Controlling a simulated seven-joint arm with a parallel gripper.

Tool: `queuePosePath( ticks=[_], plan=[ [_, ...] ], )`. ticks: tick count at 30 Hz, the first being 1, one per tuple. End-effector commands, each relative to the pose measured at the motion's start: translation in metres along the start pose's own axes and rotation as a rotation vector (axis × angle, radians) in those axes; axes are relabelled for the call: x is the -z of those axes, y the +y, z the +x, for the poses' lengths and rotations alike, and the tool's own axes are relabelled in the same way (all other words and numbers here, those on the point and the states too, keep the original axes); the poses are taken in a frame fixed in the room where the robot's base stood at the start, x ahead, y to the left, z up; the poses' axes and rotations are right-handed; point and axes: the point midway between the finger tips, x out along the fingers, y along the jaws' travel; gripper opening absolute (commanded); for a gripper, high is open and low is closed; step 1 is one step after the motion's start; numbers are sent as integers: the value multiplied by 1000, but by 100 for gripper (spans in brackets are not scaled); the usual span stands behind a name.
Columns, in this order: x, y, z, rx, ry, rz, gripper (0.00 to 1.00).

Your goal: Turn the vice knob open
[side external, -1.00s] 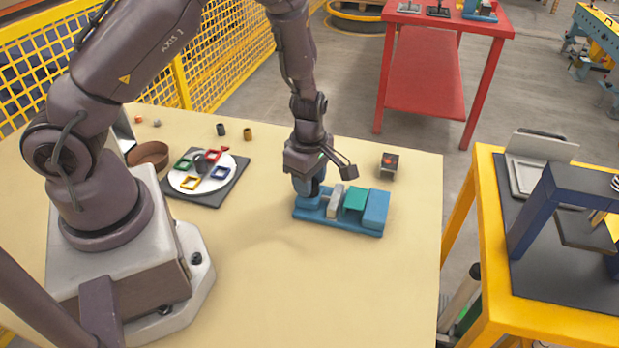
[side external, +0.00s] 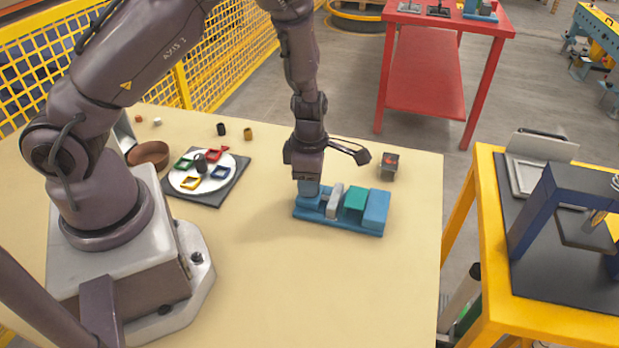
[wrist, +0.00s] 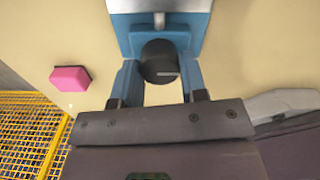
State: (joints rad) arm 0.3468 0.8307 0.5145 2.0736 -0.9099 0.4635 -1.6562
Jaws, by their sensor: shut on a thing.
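The blue vice (side external: 340,226) lies on the table, with a light grey jaw (side external: 334,200) and a green block (side external: 354,197) beside it. The dark round vice knob (wrist: 160,61) shows in the wrist view, at the end of the vice (wrist: 185,18). A pale mark shows on the knob's face. My gripper (side external: 308,188) points down at the left end of the vice. In the wrist view, the blue fingers of my gripper (wrist: 158,82) are on either side of the knob, shut on it. The knob is hidden by my gripper in the side view.
A small grey box with a red top (side external: 389,165) stands behind the vice. A white disc with coloured shapes (side external: 230,172) sits on a dark mat to the left. A brown bowl (side external: 148,153) is further left. The table front is clear. A pink block (wrist: 70,79) shows in the wrist view.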

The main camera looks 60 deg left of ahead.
Motion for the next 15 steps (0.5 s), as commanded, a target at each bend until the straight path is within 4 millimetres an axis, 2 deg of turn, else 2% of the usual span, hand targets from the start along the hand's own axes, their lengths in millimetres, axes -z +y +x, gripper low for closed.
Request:
queuePosePath(
  ticks=[9, 10, 12, 13, 15],
  plan=[
    [0, 0, 0, 0, -2, -6, 16],
    [0, 0, 0, 0, -2, -6, 44],
    [0, 0, 0, 0, -2, -5, 60],
    [0, 0, 0, 0, -2, -5, 65],
    [0, 0, 0, 0, -1, -4, 65]
  ],
)
